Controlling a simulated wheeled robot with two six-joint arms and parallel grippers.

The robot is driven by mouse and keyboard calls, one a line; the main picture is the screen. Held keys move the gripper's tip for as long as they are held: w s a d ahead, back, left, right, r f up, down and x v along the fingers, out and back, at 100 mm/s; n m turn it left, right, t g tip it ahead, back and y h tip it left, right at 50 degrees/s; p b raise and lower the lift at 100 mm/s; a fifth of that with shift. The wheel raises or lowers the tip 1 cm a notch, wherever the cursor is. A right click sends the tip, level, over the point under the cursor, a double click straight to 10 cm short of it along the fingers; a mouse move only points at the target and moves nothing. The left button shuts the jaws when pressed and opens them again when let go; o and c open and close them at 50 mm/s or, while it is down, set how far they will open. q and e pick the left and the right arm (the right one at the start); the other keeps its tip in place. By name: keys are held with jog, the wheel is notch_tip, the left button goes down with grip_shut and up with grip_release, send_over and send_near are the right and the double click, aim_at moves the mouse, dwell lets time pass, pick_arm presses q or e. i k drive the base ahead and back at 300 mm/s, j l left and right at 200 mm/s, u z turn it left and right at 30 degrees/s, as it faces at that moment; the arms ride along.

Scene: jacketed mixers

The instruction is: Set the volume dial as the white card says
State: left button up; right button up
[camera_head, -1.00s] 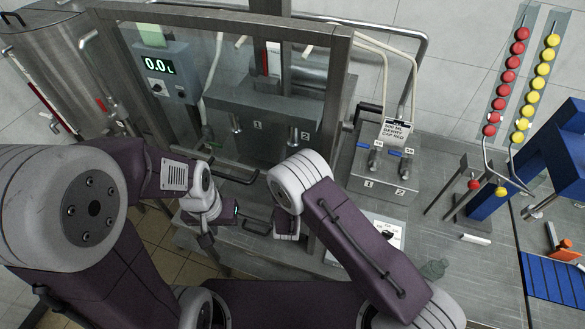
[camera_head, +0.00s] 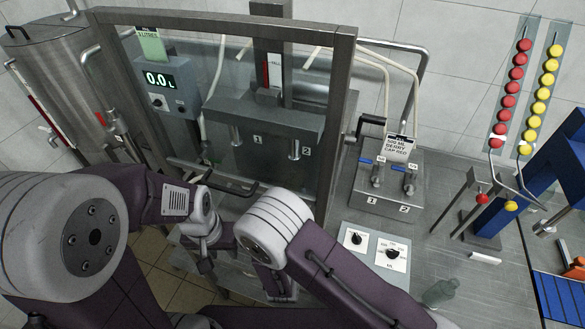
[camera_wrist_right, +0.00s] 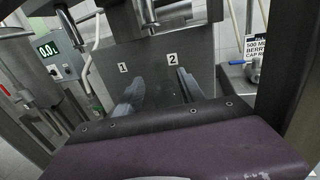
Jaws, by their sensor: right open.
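The white card (camera_head: 398,147) stands on the valve box at the right and reads roughly "500 ML BERRY CAP RED"; part of it also shows in the right wrist view (camera_wrist_right: 254,48). On a pale panel lie two black dials. The larger dial (camera_head: 393,253) has several labels around it, with "ML" below; these are too small to read surely. The smaller dial (camera_head: 356,239) is left of it. My right gripper (camera_wrist_right: 160,75) is open and empty, left of the panel and apart from it. My left gripper (camera_head: 206,262) hangs further left; its jaws are unclear.
A framed clear guard (camera_head: 345,85) stands behind my arms, around nozzles 1 and 2. A display box (camera_head: 168,90) reads 0.0 L. The valve box (camera_head: 385,190) stands behind the dials. A greenish bottle (camera_head: 440,292) stands right of the panel. Red and yellow caps (camera_head: 509,87) line racks.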

aim_at(391, 254)
jog(key=k+j, duration=0.1)
jog(key=k, duration=0.9)
